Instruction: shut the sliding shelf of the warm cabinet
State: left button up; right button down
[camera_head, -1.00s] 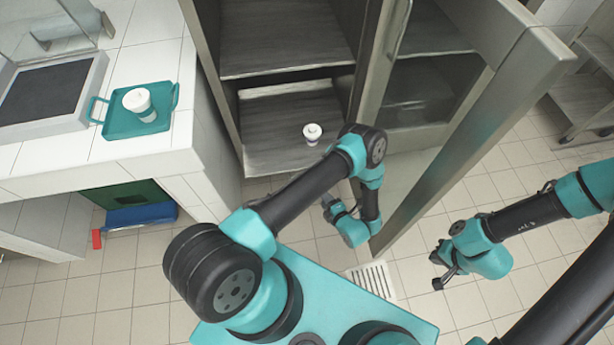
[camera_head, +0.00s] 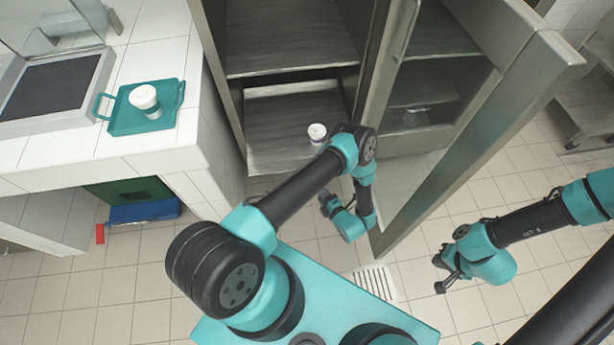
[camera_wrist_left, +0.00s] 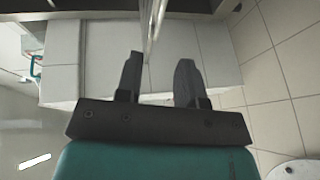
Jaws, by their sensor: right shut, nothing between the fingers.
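The sliding shelf (camera_head: 275,125) of the warm cabinet (camera_head: 290,40) sticks out at the cabinet's lower opening in the head view. A white lidded cup (camera_head: 317,131) stands on it near its right side, partly behind my left arm. My left gripper (camera_head: 328,204) hangs in front of the shelf, near the open door. In the left wrist view its fingers (camera_wrist_left: 157,78) are apart with nothing seen between them. A pale vertical edge shows beyond the fingertips; I cannot tell what it belongs to. My right gripper (camera_head: 442,272) is shut and empty, right of the door.
The cabinet's open door (camera_head: 475,130) stands out between my two grippers. A white tiled counter (camera_head: 150,50) at left holds a teal tray (camera_head: 118,122) with a white cup (camera_head: 145,98). Tiled floor (camera_head: 540,280) is open at right.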

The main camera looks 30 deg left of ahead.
pick_arm(q)
jog(key=x, duration=1.2)
jog(key=shift+a+f, duration=0.1)
jog(key=shift+a, duration=0.15)
jog(key=shift+c, duration=0.3)
grip_shut()
